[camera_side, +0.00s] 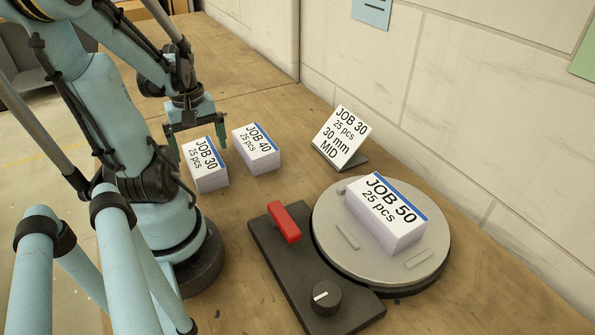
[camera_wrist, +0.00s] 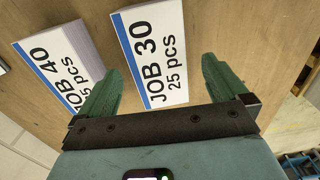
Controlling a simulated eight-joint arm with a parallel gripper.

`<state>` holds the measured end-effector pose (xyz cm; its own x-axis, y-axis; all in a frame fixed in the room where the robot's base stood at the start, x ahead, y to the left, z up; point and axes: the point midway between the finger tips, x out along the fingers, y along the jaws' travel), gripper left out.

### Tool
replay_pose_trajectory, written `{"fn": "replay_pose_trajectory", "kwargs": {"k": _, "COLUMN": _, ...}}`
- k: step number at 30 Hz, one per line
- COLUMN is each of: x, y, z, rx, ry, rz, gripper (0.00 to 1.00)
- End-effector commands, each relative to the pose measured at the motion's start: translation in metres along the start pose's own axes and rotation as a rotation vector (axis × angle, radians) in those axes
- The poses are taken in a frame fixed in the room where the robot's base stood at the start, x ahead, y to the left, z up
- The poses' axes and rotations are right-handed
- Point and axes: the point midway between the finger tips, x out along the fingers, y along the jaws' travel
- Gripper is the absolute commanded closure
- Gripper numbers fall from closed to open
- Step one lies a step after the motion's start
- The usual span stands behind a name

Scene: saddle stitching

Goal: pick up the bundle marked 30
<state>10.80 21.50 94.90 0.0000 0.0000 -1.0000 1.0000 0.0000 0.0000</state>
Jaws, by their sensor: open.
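The bundle marked JOB 30 (camera_side: 206,166) is a white paper stack with a blue edge stripe, lying on the wooden bench. It also shows in the wrist view (camera_wrist: 153,52), between and beyond my fingers. My gripper (camera_side: 197,141) is open and empty, with green fingers, above and behind that bundle in the side view. In the wrist view the fingertips (camera_wrist: 158,75) stand to either side of the bundle's near end. The left finger is near the gap between the two bundles. The fingers' exact height above the bundle cannot be told.
The JOB 40 bundle (camera_side: 257,150) lies close to the right of JOB 30. A JOB 50 bundle (camera_side: 387,214) sits on a round metal plate (camera_side: 330,228). A black base with a red lever (camera_side: 284,222) and a knob (camera_side: 326,297) adjoins it. A JOB 30 sign (camera_side: 342,137) stands by the wall.

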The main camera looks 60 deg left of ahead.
Motion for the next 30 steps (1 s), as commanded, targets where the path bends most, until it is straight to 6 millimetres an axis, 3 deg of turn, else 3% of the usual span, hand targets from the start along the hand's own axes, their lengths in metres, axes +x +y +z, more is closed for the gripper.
{"fn": "replay_pose_trajectory", "kwargs": {"k": 13, "x": 0.037, "y": 0.003, "z": -0.006, "rx": 0.0, "ry": 0.0, "rz": 0.0, "gripper": 0.0}}
{"fn": "replay_pose_trajectory", "kwargs": {"k": 25, "x": 0.042, "y": 0.002, "z": -0.005, "rx": 0.0, "ry": 0.0, "rz": 0.0, "gripper": 0.0}}
{"fn": "replay_pose_trajectory", "kwargs": {"k": 30, "x": 0.042, "y": 0.002, "z": -0.005, "rx": 0.0, "ry": 0.0, "rz": 0.0, "gripper": 0.26}}
